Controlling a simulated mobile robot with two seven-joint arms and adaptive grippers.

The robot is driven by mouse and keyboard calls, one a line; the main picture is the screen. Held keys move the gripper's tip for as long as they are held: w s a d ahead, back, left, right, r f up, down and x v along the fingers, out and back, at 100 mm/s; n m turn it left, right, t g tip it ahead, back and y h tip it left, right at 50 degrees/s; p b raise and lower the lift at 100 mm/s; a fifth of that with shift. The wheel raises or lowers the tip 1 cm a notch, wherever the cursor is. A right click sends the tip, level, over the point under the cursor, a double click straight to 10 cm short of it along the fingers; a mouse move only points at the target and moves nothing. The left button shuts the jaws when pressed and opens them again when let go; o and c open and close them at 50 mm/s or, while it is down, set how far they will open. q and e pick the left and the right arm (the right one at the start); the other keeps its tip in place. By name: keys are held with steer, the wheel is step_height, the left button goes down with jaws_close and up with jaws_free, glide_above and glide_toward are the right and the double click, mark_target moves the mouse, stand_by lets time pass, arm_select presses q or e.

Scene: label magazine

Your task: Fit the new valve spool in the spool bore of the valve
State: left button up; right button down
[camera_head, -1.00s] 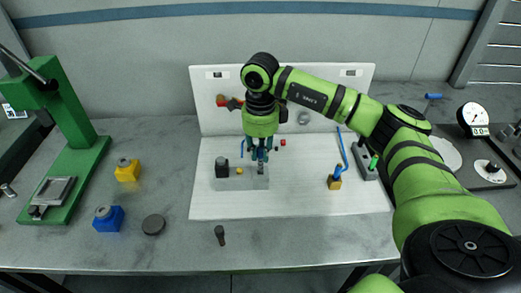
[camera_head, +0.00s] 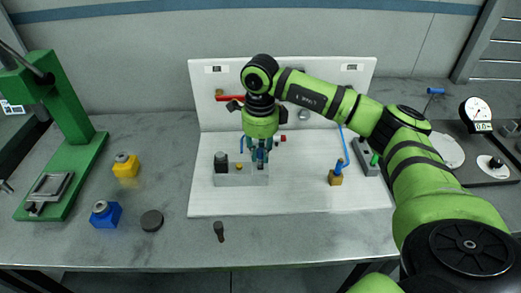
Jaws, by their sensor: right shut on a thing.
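The valve (camera_head: 233,179) is a grey block on the white board, with a black knob and a small brass-coloured fitting on top. My right gripper (camera_head: 258,158) points straight down over the right part of the block. It is shut on a thin part, which I take to be the new valve spool. The fingers mostly hide that part and the spool bore beneath it, so I cannot tell how deep it sits. A small dark pin-like part (camera_head: 219,231) stands on the table in front of the board. My left gripper is out of view.
A green press (camera_head: 75,150), a yellow block (camera_head: 125,167), a blue block (camera_head: 106,216) and a dark disc (camera_head: 152,221) stand at the left. A brass fitting with a blue handle (camera_head: 336,177) is on the board's right. A dial gauge (camera_head: 475,112) stands far right.

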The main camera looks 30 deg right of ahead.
mark_target(260, 150)
steer(key=shift+f+b, duration=1.1)
steer(key=shift+f, duration=0.4)
steer(key=c, duration=1.1)
jaws_free()
steer(key=shift+o, duration=0.2)
steer(key=shift+r, duration=0.15)
step_height(260, 150, up, 12)
steer(key=shift+f, duration=0.1)
